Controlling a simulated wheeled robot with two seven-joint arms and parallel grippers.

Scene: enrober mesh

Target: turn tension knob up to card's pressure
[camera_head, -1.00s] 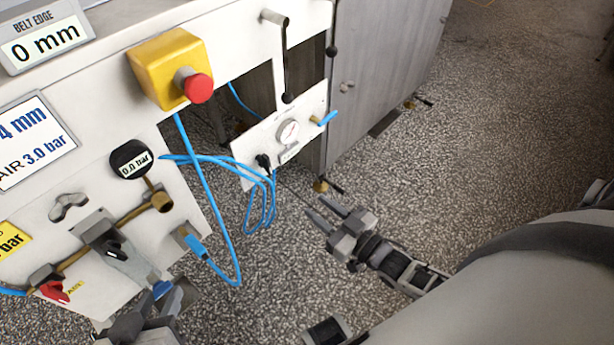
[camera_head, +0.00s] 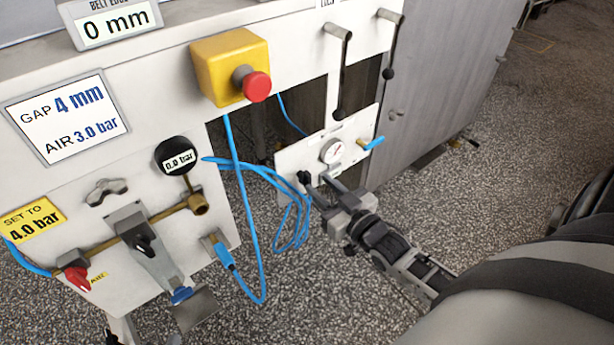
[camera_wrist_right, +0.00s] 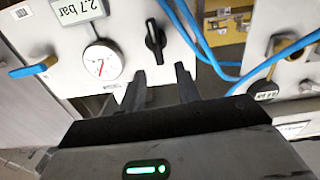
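The black tension knob (camera_head: 304,177) is on a small white panel (camera_head: 292,158) on the machine's front. It shows large in the right wrist view (camera_wrist_right: 155,40), its pointer bar nearly upright in that picture. Beside it are a round gauge (camera_wrist_right: 102,60) and a readout (camera_wrist_right: 82,10) of 2.7 bar. The card (camera_head: 65,115) reads GAP 4 mm, AIR 3.0 bar. My right gripper (camera_head: 320,190) is open and empty; its fingertips (camera_wrist_right: 160,78) are apart just short of the knob. A grey piece at the bottom left edge may be my left gripper; its fingers cannot be made out.
Blue hoses (camera_head: 290,225) hang left of the small panel. A yellow label (camera_head: 33,222) reads 4.0 bar, near another gauge (camera_head: 178,156) showing 0.0 bar. A red emergency button (camera_head: 256,86) and black-knobbed levers (camera_head: 341,75) are above. The floor at right is open.

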